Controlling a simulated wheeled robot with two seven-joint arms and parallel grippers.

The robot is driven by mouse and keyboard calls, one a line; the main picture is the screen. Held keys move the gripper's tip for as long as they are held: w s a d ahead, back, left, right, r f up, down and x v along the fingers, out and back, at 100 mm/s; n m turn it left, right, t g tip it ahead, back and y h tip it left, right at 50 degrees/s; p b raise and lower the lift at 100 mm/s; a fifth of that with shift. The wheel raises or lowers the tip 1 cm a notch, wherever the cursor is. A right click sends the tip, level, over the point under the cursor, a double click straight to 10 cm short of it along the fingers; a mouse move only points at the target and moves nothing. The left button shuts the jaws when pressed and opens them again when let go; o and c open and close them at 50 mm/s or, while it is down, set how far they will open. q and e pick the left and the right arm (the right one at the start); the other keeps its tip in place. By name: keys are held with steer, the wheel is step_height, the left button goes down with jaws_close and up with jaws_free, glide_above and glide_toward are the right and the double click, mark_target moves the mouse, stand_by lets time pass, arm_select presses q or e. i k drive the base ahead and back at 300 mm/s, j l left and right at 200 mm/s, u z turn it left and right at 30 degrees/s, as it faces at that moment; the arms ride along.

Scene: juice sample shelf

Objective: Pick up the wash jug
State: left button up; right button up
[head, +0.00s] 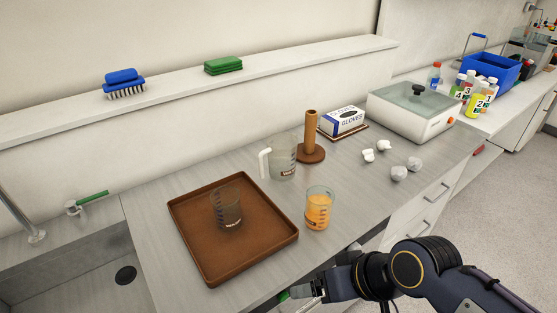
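The jug (282,161) is clear, with a white handle on its left side and a small dark label too small to read. It stands upright on the grey counter behind the brown tray, in front of a wooden post. My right gripper (303,291) is low at the counter's front edge, well apart from the jug and nearer to me. A bit of green shows at its tip; I cannot tell whether it is held, and the fingers are too small to judge. My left gripper is out of view.
A brown tray (190,238) holds a dark-looking beaker (226,210). A beaker of orange liquid (319,210) stands in front of the jug. The wooden post (311,132) is close behind it. White crumpled pieces (399,172) lie right. A sink (75,265) is left.

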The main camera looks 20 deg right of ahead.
mark_target(281, 151)
steer(key=l+u, duration=0.3)
steer(key=u, duration=0.2)
steer(key=l+u, duration=0.25)
steer(key=u, duration=0.2)
